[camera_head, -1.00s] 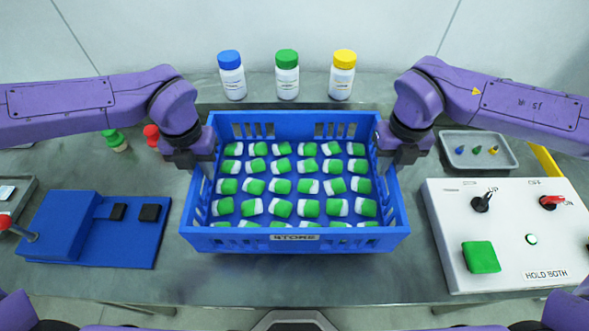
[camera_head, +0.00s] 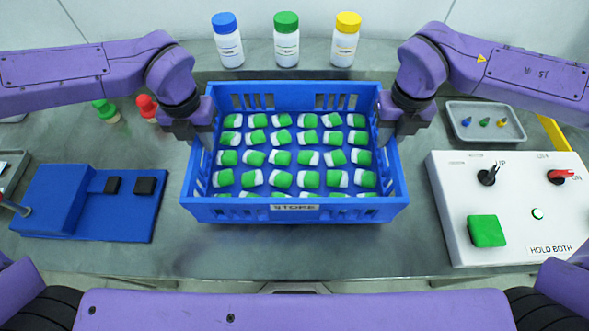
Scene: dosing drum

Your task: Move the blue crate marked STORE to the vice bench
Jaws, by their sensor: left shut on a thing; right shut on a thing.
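The blue crate (camera_head: 294,214) marked STORE is in the middle of the head view, full of several green-and-white capsule-like pieces in rows. Its label faces me on the near wall. My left gripper (camera_head: 203,138) is shut on the crate's left side wall. My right gripper (camera_head: 386,133) is shut on its right side wall. The fingertips are partly hidden at the walls. The crate looks level; I cannot tell whether its base is clear of the metal bench (camera_head: 300,256). I cannot make out a vice bench.
Three bottles with blue (camera_head: 228,40), green (camera_head: 286,40) and yellow (camera_head: 345,40) caps stand behind the crate. A blue fixture (camera_head: 90,205) is at left. A white control box (camera_head: 510,208) and a small grey tray (camera_head: 485,122) are at right. The near bench strip is clear.

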